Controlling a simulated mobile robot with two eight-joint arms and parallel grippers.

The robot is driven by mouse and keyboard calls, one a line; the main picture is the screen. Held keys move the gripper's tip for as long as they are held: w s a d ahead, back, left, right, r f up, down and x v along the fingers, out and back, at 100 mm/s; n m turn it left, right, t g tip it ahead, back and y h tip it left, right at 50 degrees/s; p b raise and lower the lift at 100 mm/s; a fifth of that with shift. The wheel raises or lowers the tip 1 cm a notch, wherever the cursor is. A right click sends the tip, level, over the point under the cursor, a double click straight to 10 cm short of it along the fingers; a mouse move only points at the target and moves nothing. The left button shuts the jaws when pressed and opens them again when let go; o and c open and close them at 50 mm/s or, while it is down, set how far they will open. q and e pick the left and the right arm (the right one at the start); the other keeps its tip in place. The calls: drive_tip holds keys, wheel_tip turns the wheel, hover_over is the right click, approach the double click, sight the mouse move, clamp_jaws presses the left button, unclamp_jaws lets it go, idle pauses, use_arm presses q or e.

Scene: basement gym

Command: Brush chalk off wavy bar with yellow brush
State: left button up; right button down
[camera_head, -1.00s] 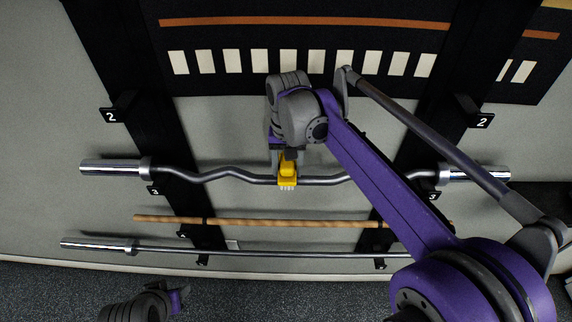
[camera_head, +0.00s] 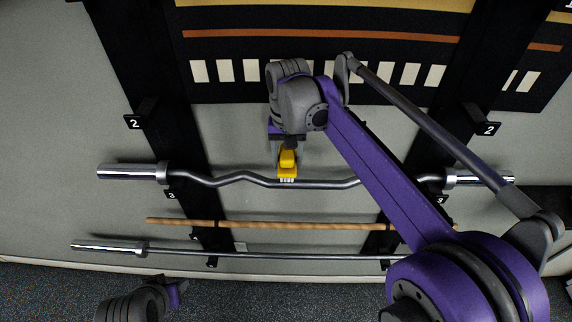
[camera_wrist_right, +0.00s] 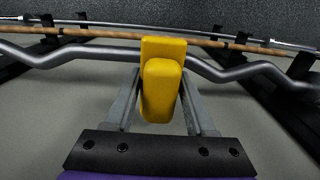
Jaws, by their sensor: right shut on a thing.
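The wavy bar (camera_head: 232,179) is a grey, bent bar with bright sleeves at both ends, resting on the rack hooks; it also crosses the upper part of the right wrist view (camera_wrist_right: 236,74). My right gripper (camera_head: 287,164) is shut on the yellow brush (camera_head: 288,161), whose pale bristles point down at the bar's middle. In the right wrist view the brush (camera_wrist_right: 160,90) sits between the two fingers and hides part of the bar. I cannot tell if the bristles touch the bar. No chalk is clear to see. My left gripper (camera_head: 174,293) is at the lower left, away from the bar.
A wooden rod (camera_head: 300,225) and a straight bar (camera_head: 250,254) hang below the wavy bar. Black uprights carry hooks numbered 2 (camera_head: 134,122) and 3 (camera_head: 172,195). My right arm covers part of the wavy bar's right side.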

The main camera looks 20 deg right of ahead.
drive_tip(key=shift+a+r+p, duration=0.1)
drive_tip(key=shift+r+p, duration=0.6)
drive_tip(key=shift+r, duration=1.1)
use_arm(q)
drive_tip(key=shift+w+a+r, duration=0.15)
drive_tip(key=shift+w+r, duration=0.1)
drive_tip(key=shift+r, duration=0.4)
drive_tip(key=shift+w+a+r, duration=0.15)
drive_tip(key=shift+w+r, duration=0.1)
drive_tip(key=shift+r, duration=0.35)
drive_tip(key=shift+s, duration=0.1)
use_arm(e)
drive_tip(key=shift+f, duration=0.1)
